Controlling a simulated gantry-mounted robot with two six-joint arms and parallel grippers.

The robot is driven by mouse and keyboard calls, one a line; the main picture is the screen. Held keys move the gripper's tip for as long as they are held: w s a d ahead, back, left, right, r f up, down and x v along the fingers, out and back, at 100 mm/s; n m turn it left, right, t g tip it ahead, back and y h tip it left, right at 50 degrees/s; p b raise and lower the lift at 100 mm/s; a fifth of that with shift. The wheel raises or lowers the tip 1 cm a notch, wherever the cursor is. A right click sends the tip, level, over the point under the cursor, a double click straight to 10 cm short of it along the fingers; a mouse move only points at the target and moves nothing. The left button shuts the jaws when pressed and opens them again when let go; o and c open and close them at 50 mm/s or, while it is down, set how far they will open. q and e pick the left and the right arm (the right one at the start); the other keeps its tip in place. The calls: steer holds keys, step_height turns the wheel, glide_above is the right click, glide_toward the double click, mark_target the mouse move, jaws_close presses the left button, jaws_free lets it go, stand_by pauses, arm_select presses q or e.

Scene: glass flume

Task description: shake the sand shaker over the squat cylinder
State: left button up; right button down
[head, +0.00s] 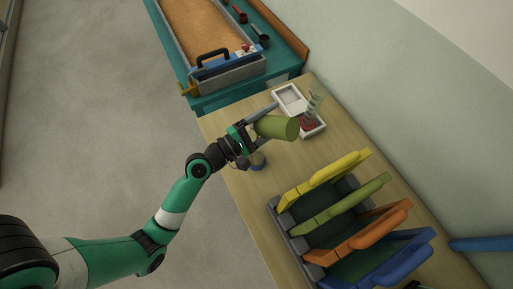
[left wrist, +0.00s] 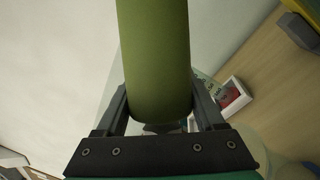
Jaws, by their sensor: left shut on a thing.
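An olive-green cylinder (head: 277,127), apparently the sand shaker, is in my left gripper (head: 258,127) and lies tilted above the wooden table. The left gripper is shut on it. In the left wrist view the same green cylinder (left wrist: 155,60) stands out between the two fingers (left wrist: 160,100). My right gripper is not in view.
A white tray (head: 291,98) with a red item and a clear, pale-green upright piece (head: 313,107) stands beside the held cylinder. A rack (head: 290,232) holds yellow, green, orange and blue panels. The sand-filled flume (head: 205,28) is at the back on a teal table.

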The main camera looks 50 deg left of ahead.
arm_select(q)
steer(key=shift+s+d+f, duration=0.1)
steer(key=shift+s+f, duration=0.05)
steer(key=shift+f, duration=0.35)
steer(key=shift+r, duration=0.15)
step_height(320, 180, up, 3)
steer(key=m+g+y+p, duration=0.1)
steer(key=m+p, duration=0.2)
steer(key=p, duration=0.3)
steer(key=m+g+y+p, duration=0.1)
steer(key=m+g+p, duration=0.1)
steer(key=m+p, duration=0.2)
steer(key=m+g+p, duration=0.1)
steer(key=m+p, duration=0.3)
steer(key=p, duration=0.6)
steer(key=shift+r+g+y, duration=0.1)
steer(key=shift+g+y, duration=0.2)
steer(key=shift+y, duration=0.1)
steer(key=shift+f, duration=0.2)
